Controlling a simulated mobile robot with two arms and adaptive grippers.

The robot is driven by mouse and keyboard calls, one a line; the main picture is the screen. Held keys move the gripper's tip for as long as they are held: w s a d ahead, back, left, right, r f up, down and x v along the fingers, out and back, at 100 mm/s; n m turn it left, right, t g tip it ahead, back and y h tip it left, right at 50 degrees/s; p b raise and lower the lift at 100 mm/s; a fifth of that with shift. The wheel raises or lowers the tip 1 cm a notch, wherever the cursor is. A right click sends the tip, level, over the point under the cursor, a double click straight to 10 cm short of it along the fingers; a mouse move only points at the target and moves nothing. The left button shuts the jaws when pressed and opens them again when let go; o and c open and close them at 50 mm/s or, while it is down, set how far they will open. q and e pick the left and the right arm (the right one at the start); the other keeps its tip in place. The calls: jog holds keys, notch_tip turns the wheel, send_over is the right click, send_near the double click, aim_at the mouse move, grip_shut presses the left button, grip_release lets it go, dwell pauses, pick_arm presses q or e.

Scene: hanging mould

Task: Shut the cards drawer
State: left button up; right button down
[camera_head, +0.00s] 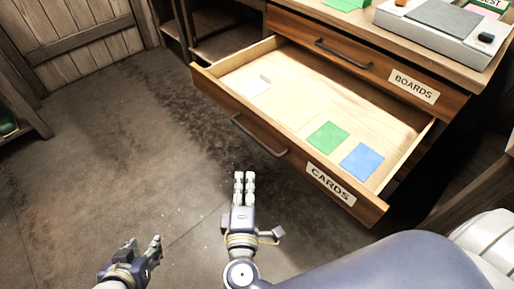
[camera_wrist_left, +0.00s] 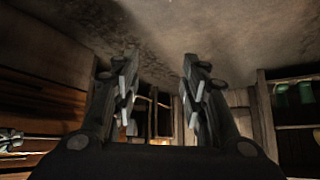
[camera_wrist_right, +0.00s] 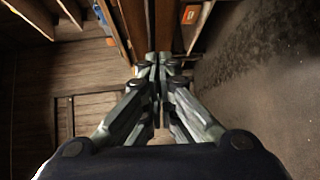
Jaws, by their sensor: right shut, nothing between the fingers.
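The cards drawer (camera_head: 318,165) is pulled far out of the wooden cabinet. Its front carries a white CARDS label (camera_head: 330,183) and a dark bar handle (camera_head: 258,136). My right gripper (camera_head: 244,178) is shut and empty, just in front of the drawer face, below the handle in the head view; contact cannot be told. It also shows in the right wrist view (camera_wrist_right: 160,62). My left gripper (camera_head: 144,244) is open and empty over the floor, left of the drawer; it also shows in the left wrist view (camera_wrist_left: 160,75).
The BOARDS drawer (camera_head: 340,50) above is shut. A grey device (camera_head: 445,22) and a green item (camera_head: 345,4) sit on the cabinet top. A shelf (camera_head: 20,115) stands at the far left. The floor (camera_head: 120,150) left of the drawer is clear.

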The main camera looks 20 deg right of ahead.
notch_tip(320, 180, up, 3)
jog(key=h, duration=0.1)
send_near(262, 120)
jog(key=w+a, duration=0.2)
pick_arm(q)
jog(key=shift+s+a+r, duration=0.25)
jog(key=shift+s+r, duration=0.5)
jog(key=shift+s, duration=0.25)
pick_arm(e)
jog(key=shift+t, duration=0.4)
jog(key=d, duration=0.1)
jog(key=w+d, duration=0.2)
jog(key=shift+w+d+f, duration=0.1)
jog(key=shift+d+f, duration=0.25)
